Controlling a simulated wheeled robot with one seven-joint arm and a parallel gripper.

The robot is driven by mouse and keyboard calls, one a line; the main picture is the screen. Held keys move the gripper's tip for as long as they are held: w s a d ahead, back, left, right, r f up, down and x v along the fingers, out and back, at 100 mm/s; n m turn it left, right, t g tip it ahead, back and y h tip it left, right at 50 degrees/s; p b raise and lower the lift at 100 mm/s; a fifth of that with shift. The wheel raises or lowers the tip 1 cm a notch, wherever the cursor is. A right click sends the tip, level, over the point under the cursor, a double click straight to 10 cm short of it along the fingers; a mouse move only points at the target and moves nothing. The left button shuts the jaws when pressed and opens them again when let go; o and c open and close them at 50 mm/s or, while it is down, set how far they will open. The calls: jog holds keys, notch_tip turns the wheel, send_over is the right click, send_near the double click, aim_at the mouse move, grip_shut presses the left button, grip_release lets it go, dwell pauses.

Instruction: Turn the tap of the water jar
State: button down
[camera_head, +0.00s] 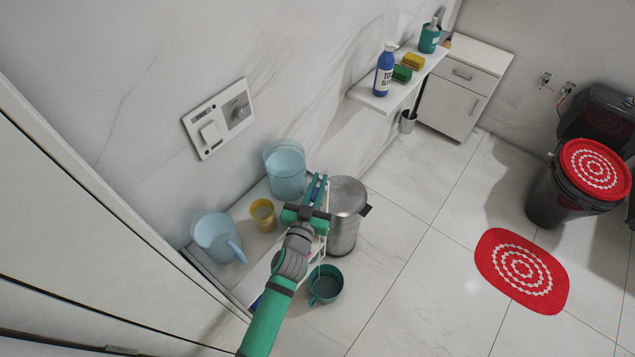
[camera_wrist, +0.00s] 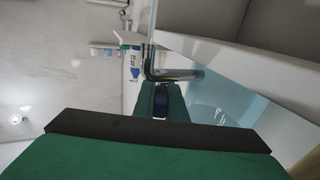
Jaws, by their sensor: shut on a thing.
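The water jar (camera_head: 285,168) is a light-blue translucent cylinder on a low white shelf unit by the wall. It fills the right part of the wrist view (camera_wrist: 228,104). Its tap (camera_wrist: 172,73) is a dark, shiny bent metal piece in the wrist view, right at the ends of my fingers; I cannot pick it out in the head view. My gripper (camera_head: 319,179) is green and reaches to the jar's right side. In the wrist view its fingers (camera_wrist: 160,88) are shut at the tap, with dark blue between them. The exact contact is hidden.
A yellow cup (camera_head: 263,214) and a blue jug (camera_head: 217,238) stand left of my gripper. A metal bin (camera_head: 344,222) stands close on its right, and a teal pot (camera_head: 325,283) is below. A wall shelf (camera_head: 373,98) holds bottles.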

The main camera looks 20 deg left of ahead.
aim_at(312, 201)
jog(key=shift+h, duration=0.3)
jog(key=c, duration=1.8)
grip_release()
jog(key=shift+s, duration=5.4)
